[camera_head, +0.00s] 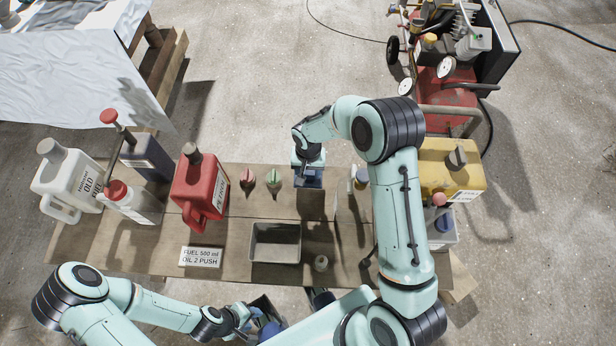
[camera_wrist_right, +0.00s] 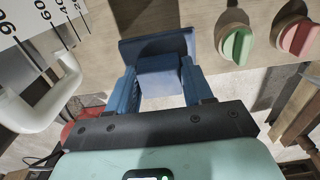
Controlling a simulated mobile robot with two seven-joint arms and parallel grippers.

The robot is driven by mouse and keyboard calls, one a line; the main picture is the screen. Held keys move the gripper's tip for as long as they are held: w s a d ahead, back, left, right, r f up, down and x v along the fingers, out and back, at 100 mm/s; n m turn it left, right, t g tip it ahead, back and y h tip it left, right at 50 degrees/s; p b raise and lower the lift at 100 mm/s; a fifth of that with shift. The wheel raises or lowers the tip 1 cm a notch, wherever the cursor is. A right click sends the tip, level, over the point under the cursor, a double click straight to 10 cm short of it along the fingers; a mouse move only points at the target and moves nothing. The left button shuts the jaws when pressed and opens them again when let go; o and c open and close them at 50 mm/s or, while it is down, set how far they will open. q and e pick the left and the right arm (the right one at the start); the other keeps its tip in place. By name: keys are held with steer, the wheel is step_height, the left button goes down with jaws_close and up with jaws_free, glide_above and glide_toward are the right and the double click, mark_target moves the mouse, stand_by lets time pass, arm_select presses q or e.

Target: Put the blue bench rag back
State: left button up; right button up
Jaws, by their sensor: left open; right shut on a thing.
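In the head view, my right gripper (camera_head: 308,177) is over the back edge of the wooden bench (camera_head: 215,252), and the rag is hard to tell from the blue fingers there. My right gripper is shut on the rag. I cannot tell whether the rag touches the bench.
A red fuel can (camera_head: 200,188), white jug (camera_head: 68,183) and grey tray (camera_head: 276,243) are on the bench. A yellow can (camera_head: 455,166) stands right of my arm. A label card (camera_head: 200,257) lies in front.

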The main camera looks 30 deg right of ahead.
mark_target(308, 178)
steer(key=shift+f, duration=2.15)
steer(key=shift+f, duration=0.1)
steer(key=o, duration=0.6)
steer(key=shift+f+b, duration=0.15)
steer(key=shift+b, duration=0.25)
steer(key=o, duration=0.4)
steer(key=shift+r, duration=0.2)
steer(key=shift+r+p, duration=0.3)
steer(key=shift+r, duration=0.05)
step_height(308, 178, up, 11)
steer(key=shift+r+p, duration=0.2)
steer(key=shift+p, duration=0.2)
